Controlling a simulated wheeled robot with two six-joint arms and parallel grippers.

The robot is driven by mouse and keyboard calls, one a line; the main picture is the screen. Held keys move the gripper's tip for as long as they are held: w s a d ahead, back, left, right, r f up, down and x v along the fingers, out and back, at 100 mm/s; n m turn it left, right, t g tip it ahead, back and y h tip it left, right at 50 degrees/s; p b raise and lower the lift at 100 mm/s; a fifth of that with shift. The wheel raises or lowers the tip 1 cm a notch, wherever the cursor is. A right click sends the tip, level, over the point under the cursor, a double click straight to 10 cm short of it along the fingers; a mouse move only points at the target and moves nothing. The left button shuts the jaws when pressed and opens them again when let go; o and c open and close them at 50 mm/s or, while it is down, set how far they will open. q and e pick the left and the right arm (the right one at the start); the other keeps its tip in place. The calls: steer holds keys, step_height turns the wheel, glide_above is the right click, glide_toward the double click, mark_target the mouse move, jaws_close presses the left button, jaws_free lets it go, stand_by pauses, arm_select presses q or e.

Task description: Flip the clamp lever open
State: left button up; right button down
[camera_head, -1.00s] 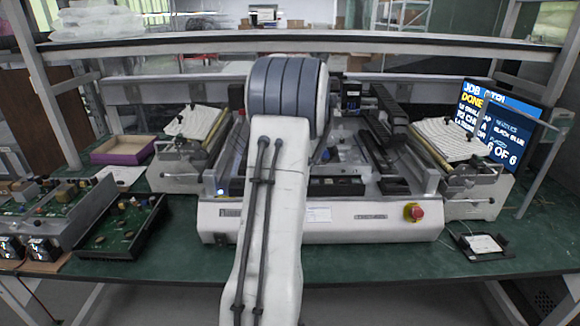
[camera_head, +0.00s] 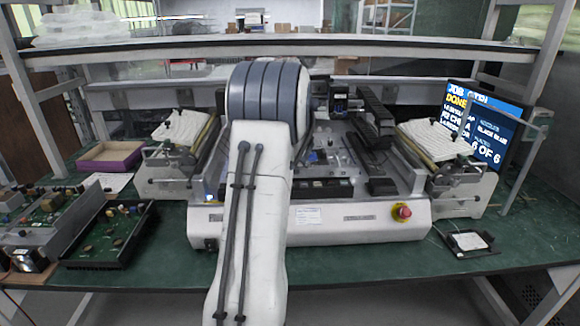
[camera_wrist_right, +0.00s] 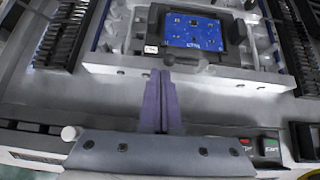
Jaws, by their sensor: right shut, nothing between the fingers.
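In the right wrist view a blue circuit board (camera_wrist_right: 193,31) sits in a black holder (camera_wrist_right: 236,35) on the machine. A small grey round knob (camera_wrist_right: 168,60), which may belong to the clamp lever, is just beyond my right fingertips at the holder's near edge. I cannot tell clearly which part is the lever or how it stands. My right gripper (camera_wrist_right: 161,76) is shut with its purple fingers together and nothing between them. Its tips look close to the knob; contact is unclear. In the head view a large arm hides part of the machine and the gripper. My left gripper is not in view.
The white machine (camera_head: 330,226) stands on a green bench, with a red stop button (camera_head: 401,211) at its front right. Circuit boards in trays (camera_head: 108,232) lie at the left. A monitor (camera_head: 488,125) stands at the right. A purple box (camera_head: 110,157) is at the back left.

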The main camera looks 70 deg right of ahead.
steer(key=p+v, duration=0.1)
steer(key=v, duration=0.7)
steer(key=shift+r+p, duration=0.1)
steer(key=shift+p, duration=0.25)
steer(key=shift+s+a+r, duration=0.25)
steer(key=shift+a+r, duration=0.05)
steer(key=shift+a, duration=0.25)
